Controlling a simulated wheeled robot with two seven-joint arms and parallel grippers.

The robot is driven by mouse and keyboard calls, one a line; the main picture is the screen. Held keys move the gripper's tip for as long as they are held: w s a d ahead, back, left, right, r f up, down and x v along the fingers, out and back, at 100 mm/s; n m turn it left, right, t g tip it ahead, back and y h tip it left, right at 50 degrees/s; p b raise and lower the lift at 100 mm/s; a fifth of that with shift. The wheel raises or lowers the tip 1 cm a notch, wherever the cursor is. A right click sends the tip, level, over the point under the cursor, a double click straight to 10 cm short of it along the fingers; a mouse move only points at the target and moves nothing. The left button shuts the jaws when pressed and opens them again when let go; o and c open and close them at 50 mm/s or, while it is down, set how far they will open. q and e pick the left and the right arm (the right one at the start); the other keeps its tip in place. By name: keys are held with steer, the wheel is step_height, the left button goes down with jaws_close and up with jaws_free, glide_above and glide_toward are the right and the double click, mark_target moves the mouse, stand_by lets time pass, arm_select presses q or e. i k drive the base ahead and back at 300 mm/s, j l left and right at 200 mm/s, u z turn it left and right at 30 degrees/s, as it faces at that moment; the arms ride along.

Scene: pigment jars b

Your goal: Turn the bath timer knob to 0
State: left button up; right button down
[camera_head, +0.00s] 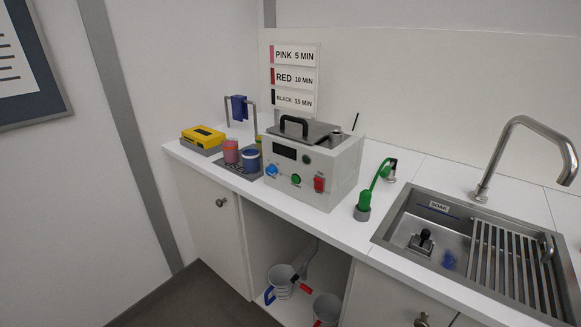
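The bath (338,182) is a pale box-shaped unit on the white counter, with a grey lid and black handle (294,126) on top. Its front carries a dark display (285,151), a blue knob (272,170), a green round control (296,180) and a red control (319,184). Small markings sit by these controls but are too small to read, so I cannot tell which one is the timer knob or where it points. The display shows no readable digits. Neither of my grippers is in view.
Pink (231,152) and blue (251,160) jars stand on a dark rack left of the bath, beside a yellow device (203,136). A green hand tool (364,201) stands to the right, before the sink (401,223). Jugs sit in the open cupboard below. Counter front is narrow.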

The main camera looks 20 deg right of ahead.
mark_target(271, 169)
steer(key=i+j+z, duration=0.2)
steer(key=z, duration=0.15)
steer(key=i+j+z, duration=0.15)
steer(key=j+z, duration=0.25)
steer(key=i+j+z, duration=0.1)
steer(key=j+z, duration=0.25)
